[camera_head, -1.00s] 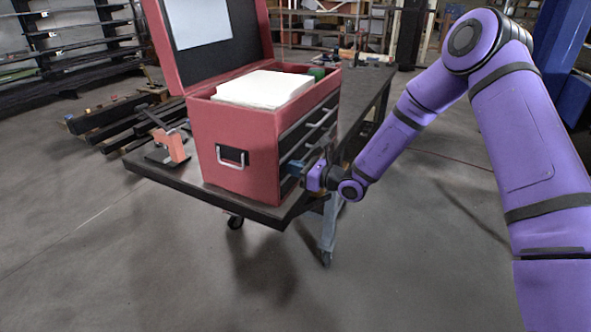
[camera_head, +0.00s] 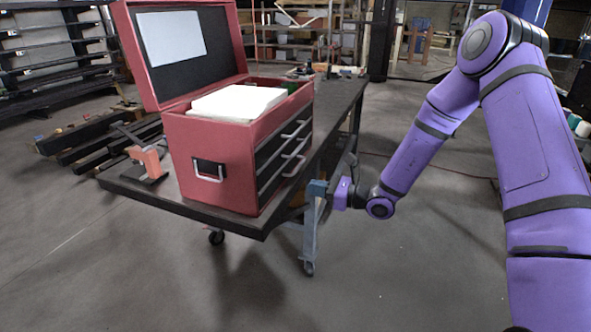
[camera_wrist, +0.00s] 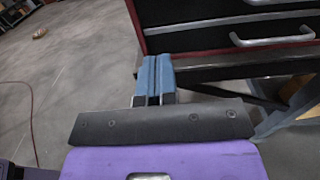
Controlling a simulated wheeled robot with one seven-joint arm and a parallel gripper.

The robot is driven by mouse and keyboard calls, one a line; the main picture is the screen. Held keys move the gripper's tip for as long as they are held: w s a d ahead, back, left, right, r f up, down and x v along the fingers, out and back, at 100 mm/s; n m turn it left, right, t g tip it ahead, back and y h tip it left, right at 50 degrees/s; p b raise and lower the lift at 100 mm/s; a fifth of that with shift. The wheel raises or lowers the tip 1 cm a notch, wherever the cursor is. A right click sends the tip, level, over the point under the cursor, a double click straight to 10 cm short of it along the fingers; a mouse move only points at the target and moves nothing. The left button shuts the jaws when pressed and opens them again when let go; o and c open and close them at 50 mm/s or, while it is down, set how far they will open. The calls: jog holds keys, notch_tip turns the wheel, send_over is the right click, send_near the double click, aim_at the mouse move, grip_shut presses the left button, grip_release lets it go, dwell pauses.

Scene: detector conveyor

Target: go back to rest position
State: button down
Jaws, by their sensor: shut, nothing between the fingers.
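My gripper (camera_head: 318,188) is shut and empty, with its blue fingers pressed together. In the head view it hangs at the right side of the black table (camera_head: 232,226), near the table edge and apart from the red toolbox (camera_head: 225,160). In the wrist view the shut fingers (camera_wrist: 155,78) point toward the toolbox's dark drawer front (camera_wrist: 200,42) and the table edge below it. It does not grasp the silver drawer handle (camera_wrist: 272,37). I cannot tell the exact gap between the fingertips and the table edge.
The toolbox lid (camera_head: 185,50) stands open, with a white block (camera_head: 238,104) inside. An orange vise-like tool (camera_head: 148,160) sits on the table's left. Dark beams (camera_head: 100,142) lie on the floor behind. The floor (camera_head: 430,270) is clear in front and right.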

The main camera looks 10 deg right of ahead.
jog(key=s+r+n+g+h, duration=0.5)
jog(key=s+r+n+g, duration=0.4)
jog(key=s+r+n, duration=0.75)
jog(key=s+d+r+n+t+h, duration=0.2)
jog(key=s+d+r+h, duration=0.3)
jog(key=s, duration=0.5)
jog(key=s+d+r+n+t+h, duration=0.3)
jog(key=s+d+r+n+h, duration=0.2)
jog(key=s+d, duration=0.4)
jog(key=shift+s+d+r+h, duration=0.4)
jog(key=shift+d+r, duration=0.15)
